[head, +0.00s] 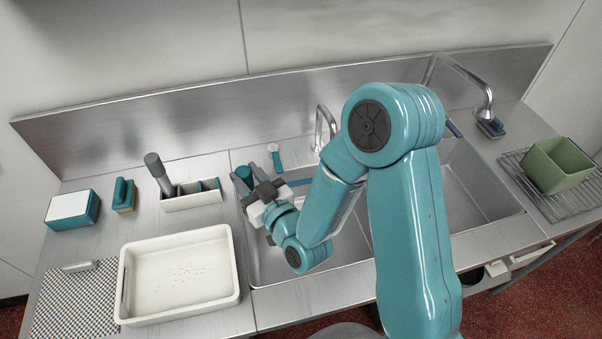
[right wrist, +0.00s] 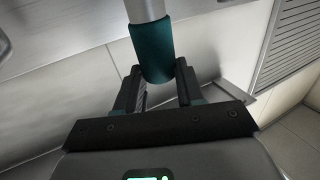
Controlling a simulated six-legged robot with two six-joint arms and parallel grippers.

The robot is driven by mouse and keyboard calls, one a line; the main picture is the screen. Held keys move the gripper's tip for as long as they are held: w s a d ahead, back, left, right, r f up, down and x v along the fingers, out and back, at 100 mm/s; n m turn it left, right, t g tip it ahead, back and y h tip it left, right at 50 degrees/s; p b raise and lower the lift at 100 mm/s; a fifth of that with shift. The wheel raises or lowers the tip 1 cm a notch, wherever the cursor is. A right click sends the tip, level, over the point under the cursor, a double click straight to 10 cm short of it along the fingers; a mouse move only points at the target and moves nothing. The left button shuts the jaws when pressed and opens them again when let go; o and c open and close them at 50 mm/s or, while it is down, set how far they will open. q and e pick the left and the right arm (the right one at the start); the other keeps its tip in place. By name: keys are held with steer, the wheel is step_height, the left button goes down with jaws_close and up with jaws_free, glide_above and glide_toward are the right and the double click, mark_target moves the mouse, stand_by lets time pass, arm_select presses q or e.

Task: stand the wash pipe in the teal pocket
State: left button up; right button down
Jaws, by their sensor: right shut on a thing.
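My right gripper (head: 256,178) is over the left end of the sink, shut on the teal sleeve (right wrist: 154,52) of the wash pipe. In the right wrist view the pipe's pale grey part (right wrist: 146,10) runs up out of the picture. In the head view only a bit of teal (head: 243,173) shows at the fingers; the rest is hidden or hard to make out. A white caddy (head: 192,203) stands on the counter to the left, apart from the gripper. Its right part shows a teal pocket (head: 210,185). A dark grey cylinder (head: 157,168) leans in its left part. My left gripper is not in view.
A white tray (head: 240,262) with crumbs stands in front of the caddy. A teal-and-white box (head: 72,209) and a teal brush (head: 123,194) are at left. A teal-handled tool (head: 275,158) lies behind the gripper. A green bin (head: 559,166) stands on the right rack.

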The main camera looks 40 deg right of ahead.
steer(key=w, duration=0.1)
steer(key=w+b, duration=0.1)
steer(key=w+y, duration=0.1)
steer(key=shift+a+f, duration=0.15)
steer(key=shift+a, duration=0.15)
steer(key=w+a+r+n+y+b, duration=0.1)
steer(key=w+a+r+b, duration=0.1)
steer(key=w+r, duration=0.3)
steer(key=w+a+r+n+y+b, duration=0.1)
steer(key=w+a+r+y+b, duration=0.1)
steer(key=w+r, duration=0.4)
steer(key=shift+w+n+g+b, duration=0.35)
steer(key=shift+w+b, duration=0.2)
steer(key=shift+w, duration=0.6)
steer(key=shift+d, duration=0.1)
step_height(320, 180, down, 7)
steer(key=b, duration=1)
